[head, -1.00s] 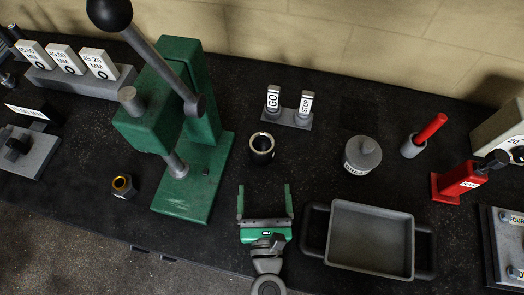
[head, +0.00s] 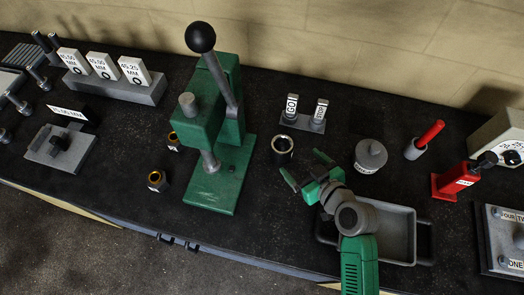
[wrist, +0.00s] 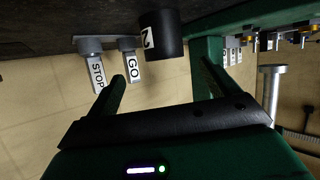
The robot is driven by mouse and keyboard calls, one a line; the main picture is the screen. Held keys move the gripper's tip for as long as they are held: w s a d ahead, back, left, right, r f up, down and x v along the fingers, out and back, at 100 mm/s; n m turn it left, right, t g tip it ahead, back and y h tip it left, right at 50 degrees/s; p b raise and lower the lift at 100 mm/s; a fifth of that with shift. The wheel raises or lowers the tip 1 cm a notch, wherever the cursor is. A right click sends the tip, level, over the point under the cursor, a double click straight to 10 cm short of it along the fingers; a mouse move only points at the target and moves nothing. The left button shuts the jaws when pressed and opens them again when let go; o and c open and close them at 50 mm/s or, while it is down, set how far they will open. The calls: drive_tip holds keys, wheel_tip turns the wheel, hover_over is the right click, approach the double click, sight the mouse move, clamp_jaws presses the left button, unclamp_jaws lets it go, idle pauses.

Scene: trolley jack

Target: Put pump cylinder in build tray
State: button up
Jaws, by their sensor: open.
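The dark hollow cylinder (head: 283,149) with a pale rim, which I take as the pump cylinder, stands upright on the bench right of the green press. In the wrist view it is a black cylinder (wrist: 163,40) marked "2", seen ahead of the fingers. My gripper (head: 306,168) is open and empty, just short of the cylinder on its right front side, fingers toward it. In the wrist view the open gap (wrist: 160,72) faces the cylinder, apart from it. The grey build tray (head: 401,236) is partly hidden under my arm; its visible floor is empty.
The green press (head: 225,170) stands close left of the cylinder. The GO/STOP stand (head: 302,122) is behind it. A lidded grey pot (head: 370,156), a red-handled tool (head: 428,137) and a red block (head: 462,180) stand to the right.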

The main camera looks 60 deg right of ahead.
sight(277, 141)
drive_tip(key=shift+w+r+m, duration=0.1)
drive_tip(key=shift+r+m, duration=0.15)
drive_tip(key=shift+m, duration=0.05)
drive_tip(key=x, duration=1.2)
drive_tip(key=shift+w+a+r, duration=0.1)
drive_tip(key=shift+w+a, duration=0.05)
drive_tip(key=shift+w, duration=0.05)
drive_tip(key=shift+c, duration=0.5)
drive_tip(key=shift+r, duration=0.15)
drive_tip(key=c, duration=1.7)
drive_tip(key=shift+r+p, duration=0.3)
drive_tip(key=shift+r, duration=0.45)
drive_tip(key=shift+c, duration=0.2)
wheel_tip(277, 141, up, 2)
drive_tip(key=s+a+r, duration=0.1)
drive_tip(key=s+a, duration=0.9)
drive_tip(key=a, duration=0.2)
drive_tip(key=shift+s+r, duration=0.25)
drive_tip(key=shift+s, duration=0.15)
